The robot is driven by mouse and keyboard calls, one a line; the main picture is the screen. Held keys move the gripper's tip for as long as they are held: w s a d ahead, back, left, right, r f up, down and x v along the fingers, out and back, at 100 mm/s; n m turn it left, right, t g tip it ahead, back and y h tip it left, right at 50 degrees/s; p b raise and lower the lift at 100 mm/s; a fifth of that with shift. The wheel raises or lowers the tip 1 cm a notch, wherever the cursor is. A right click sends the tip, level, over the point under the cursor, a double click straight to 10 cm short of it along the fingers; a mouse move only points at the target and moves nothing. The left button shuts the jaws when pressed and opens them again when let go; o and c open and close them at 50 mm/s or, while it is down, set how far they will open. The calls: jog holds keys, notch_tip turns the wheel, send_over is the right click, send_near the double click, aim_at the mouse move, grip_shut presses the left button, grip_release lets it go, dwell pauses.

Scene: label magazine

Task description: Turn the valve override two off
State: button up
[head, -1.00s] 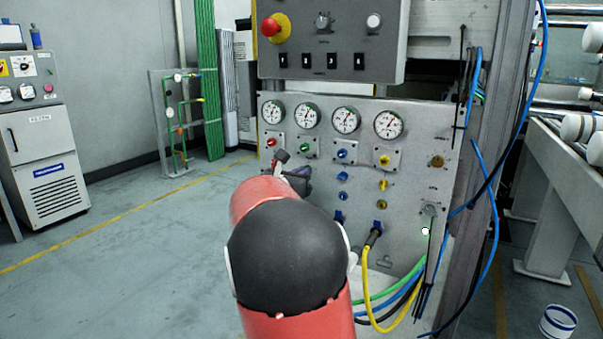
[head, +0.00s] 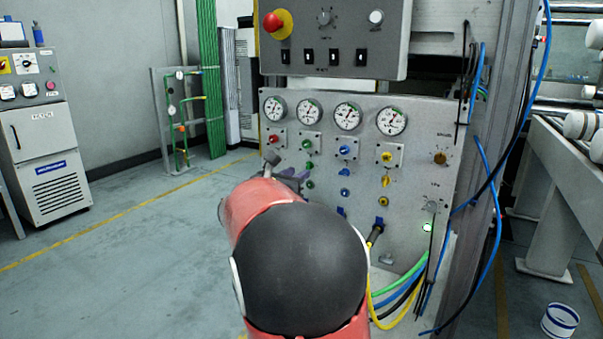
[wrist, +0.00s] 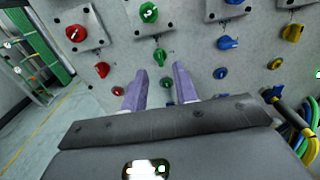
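The valve panel (head: 425,205) carries columns of coloured knobs under gauges. The second column is green: an upper knob (head: 308,144) on a square plate, a middle green knob (wrist: 160,55) and a lower green knob (wrist: 167,82). Labels are too small to read, so I cannot tell which knob is override two. My gripper (wrist: 159,70) is open and empty, its two purple fingers apart. In the wrist view the middle green knob lies just beyond the fingertips and the lower one shows between the fingers. I cannot tell any contact. In the head view my arm partly hides the gripper.
Red knobs (wrist: 102,69) sit left of the green column, blue knobs (wrist: 228,43) and yellow knobs (wrist: 293,32) right. A control box (head: 340,45) with a red emergency button (head: 271,22) overhangs above. Hoses (head: 405,285) hang below. Floor at left is clear.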

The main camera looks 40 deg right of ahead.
jog(key=shift+v, duration=1.85)
